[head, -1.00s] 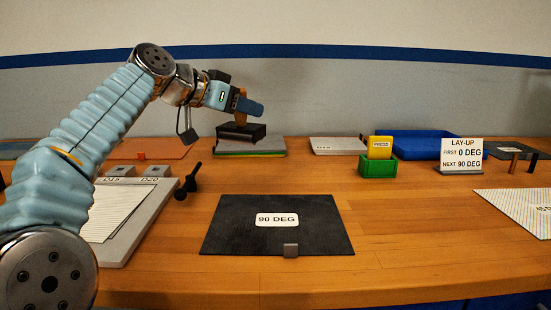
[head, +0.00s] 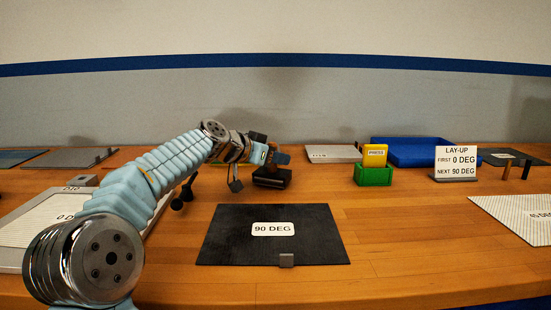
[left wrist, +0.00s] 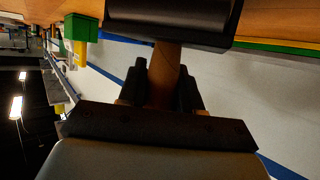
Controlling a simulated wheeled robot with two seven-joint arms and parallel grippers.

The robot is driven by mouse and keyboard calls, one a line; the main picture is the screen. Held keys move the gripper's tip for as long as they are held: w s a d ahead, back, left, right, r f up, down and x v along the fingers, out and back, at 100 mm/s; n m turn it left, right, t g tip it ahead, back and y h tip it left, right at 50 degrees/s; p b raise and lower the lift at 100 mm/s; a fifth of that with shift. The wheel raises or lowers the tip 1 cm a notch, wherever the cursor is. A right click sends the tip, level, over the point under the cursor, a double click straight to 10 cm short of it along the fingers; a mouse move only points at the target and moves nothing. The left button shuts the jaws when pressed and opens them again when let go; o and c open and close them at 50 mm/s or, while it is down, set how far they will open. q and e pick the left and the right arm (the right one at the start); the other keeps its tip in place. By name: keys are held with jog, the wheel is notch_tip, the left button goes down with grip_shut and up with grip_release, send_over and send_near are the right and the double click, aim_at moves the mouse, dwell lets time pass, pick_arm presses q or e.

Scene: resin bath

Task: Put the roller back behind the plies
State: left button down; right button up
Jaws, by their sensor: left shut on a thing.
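My left gripper (head: 268,155) is shut on the upright brown handle (left wrist: 165,72) of the roller. The roller's black body (head: 272,177) hangs below the gripper, and it also fills the top of the left wrist view (left wrist: 170,20). It is just behind the black 90 DEG ply (head: 275,248), low over the table; I cannot tell whether it touches the wood. A pale 0 DEG ply (head: 45,228) lies on a grey plate at the left, partly behind my arm. A pale 45 DEG ply (head: 505,212) lies at the right. My right gripper is not in view.
A green holder (head: 373,175) with a yellow PRESS block (head: 375,155), a blue tray (head: 410,152) and a LAY-UP sign (head: 456,160) stand at the back right. A black knobbed part (head: 183,195) is near my arm.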

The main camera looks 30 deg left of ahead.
pick_arm(q)
jog(key=shift+f, duration=0.15)
jog(key=c, duration=0.8)
grip_release()
jog(key=shift+r, duration=0.2)
jog(key=shift+s+a, duration=0.1)
jog(key=shift+s, duration=0.15)
jog(key=b+v, duration=0.2)
jog(key=v, duration=0.9)
jog(key=shift+s+r, duration=0.2)
jog(key=shift+s, duration=0.05)
